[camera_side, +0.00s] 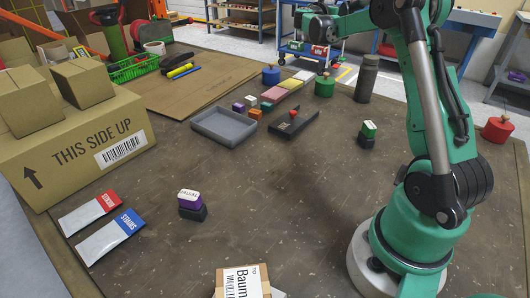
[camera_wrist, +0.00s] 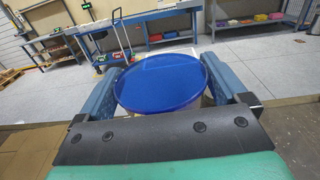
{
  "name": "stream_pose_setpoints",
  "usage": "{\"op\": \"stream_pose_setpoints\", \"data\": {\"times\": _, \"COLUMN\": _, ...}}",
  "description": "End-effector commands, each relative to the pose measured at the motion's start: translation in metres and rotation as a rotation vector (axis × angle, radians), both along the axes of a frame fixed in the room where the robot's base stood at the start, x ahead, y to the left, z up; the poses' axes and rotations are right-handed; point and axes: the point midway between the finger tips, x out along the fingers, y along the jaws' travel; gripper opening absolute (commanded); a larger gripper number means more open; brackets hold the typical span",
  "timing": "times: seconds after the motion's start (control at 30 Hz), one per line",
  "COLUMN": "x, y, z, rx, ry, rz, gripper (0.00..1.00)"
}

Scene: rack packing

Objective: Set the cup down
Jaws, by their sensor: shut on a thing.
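A blue round cup (camera_wrist: 160,82) sits between the two fingers of my gripper (camera_wrist: 161,88) in the wrist view. The fingers press on it from left and right, and its wide blue face is toward the camera. Its lower part is hidden behind the gripper's dark plate. In the side view my green arm rises at the right and reaches toward the top edge. I cannot clearly make out the cup there.
The brown table (camera_side: 290,190) has free room at its middle and front. A grey tray (camera_side: 224,127), a black tray (camera_side: 280,134), small colored blocks, a blue-lidded weight (camera_side: 271,76), a green one (camera_side: 325,86) and a dark bottle (camera_side: 366,78) stand toward the back. A cardboard box (camera_side: 75,130) is left.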

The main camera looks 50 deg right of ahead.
Motion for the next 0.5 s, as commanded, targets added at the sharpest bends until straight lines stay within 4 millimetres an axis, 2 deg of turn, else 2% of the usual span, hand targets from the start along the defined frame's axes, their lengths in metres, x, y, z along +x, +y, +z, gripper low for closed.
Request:
{"op": "stream_pose_setpoints", "data": {"times": 0.03, "x": -0.021, "y": -0.006, "z": 0.000, "rx": 0.000, "ry": 0.000, "rz": -0.097, "gripper": 0.42}}
{"op": "stream_pose_setpoints", "data": {"times": 0.1, "x": -0.046, "y": -0.010, "z": 0.000, "rx": 0.000, "ry": 0.000, "rz": -0.218, "gripper": 0.42}}
{"op": "stream_pose_setpoints", "data": {"times": 0.2, "x": -0.070, "y": -0.011, "z": 0.000, "rx": 0.000, "ry": 0.000, "rz": -0.339, "gripper": 0.42}}
{"op": "stream_pose_setpoints", "data": {"times": 0.37, "x": -0.086, "y": -0.011, "z": -0.008, "rx": 0.000, "ry": 0.000, "rz": -0.424, "gripper": 0.42}}
{"op": "stream_pose_setpoints", "data": {"times": 0.5, "x": -0.087, "y": -0.011, "z": -0.040, "rx": 0.000, "ry": 0.000, "rz": -0.429, "gripper": 0.42}}
